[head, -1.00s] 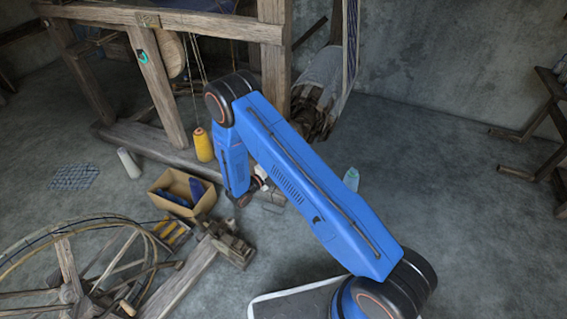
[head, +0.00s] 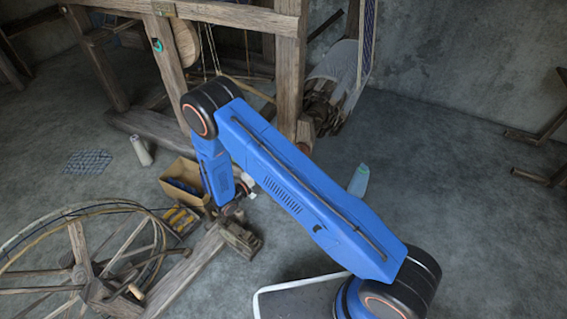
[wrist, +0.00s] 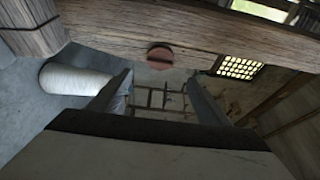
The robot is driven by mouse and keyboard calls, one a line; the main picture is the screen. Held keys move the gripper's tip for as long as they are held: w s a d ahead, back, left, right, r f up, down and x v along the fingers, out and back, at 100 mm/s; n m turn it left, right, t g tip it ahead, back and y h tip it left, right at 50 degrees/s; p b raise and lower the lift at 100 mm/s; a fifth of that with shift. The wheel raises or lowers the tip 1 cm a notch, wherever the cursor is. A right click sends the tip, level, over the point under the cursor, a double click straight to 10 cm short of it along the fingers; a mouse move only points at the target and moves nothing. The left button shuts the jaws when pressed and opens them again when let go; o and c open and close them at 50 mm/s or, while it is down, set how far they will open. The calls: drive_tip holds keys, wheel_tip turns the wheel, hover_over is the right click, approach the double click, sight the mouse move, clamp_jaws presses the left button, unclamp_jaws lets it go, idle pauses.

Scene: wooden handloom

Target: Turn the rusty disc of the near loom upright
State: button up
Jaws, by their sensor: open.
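The rusty disc (wrist: 160,57) is a small reddish-brown round on the face of a wooden loom timber (wrist: 110,37) in the wrist view. Its turn angle is too small to read. My gripper (wrist: 160,96) is open; its two grey fingers stand apart, with the disc centred above the gap between them and farther off. Nothing is held, and the fingers do not appear to touch the disc. In the head view, the loom upright (head: 289,85) stands behind my blue arm, and I cannot make out the disc for certain. My gripper is mostly hidden there.
A white thread cone (wrist: 75,78) stands left of the fingers; a pale cone (head: 142,150) shows on the floor. A cardboard box (head: 190,170), a spinning wheel (head: 75,245) and a bottle (head: 359,180) are near my arm. Floor at right is mostly clear.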

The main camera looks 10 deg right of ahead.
drive_tip(key=shift+v, duration=2.8)
drive_tip(key=s+d+r+m+g+y, duration=0.2)
drive_tip(key=s+d+r+m+g, duration=0.15)
drive_tip(key=d+r+m, duration=0.5)
drive_tip(key=s+d+r+m+g+y, duration=0.1)
drive_tip(key=s+d+r+m+g, duration=0.35)
drive_tip(key=r, duration=0.65)
drive_tip(key=s+d+r+m+g+y, duration=0.2)
drive_tip(key=d+r+m+g, duration=0.1)
drive_tip(key=d+r+m, duration=0.5)
drive_tip(key=s+d+r+m+t+y, duration=0.1)
drive_tip(key=s+r+m+t+y, duration=0.1)
drive_tip(key=s+r+m, duration=0.3)
drive_tip(key=s+r+m+t+y, duration=0.2)
drive_tip(key=s+r+m+y, duration=0.2)
drive_tip(key=s+m, duration=0.5)
drive_tip(key=s+d+r+m+t+y, duration=0.1)
drive_tip(key=s+r+m+y, duration=0.3)
drive_tip(key=s, duration=0.6)
drive_tip(key=shift+s+d+r+m+t, duration=0.35)
drive_tip(key=shift+r+m+t, duration=0.25)
drive_tip(key=shift+r+m, duration=0.85)
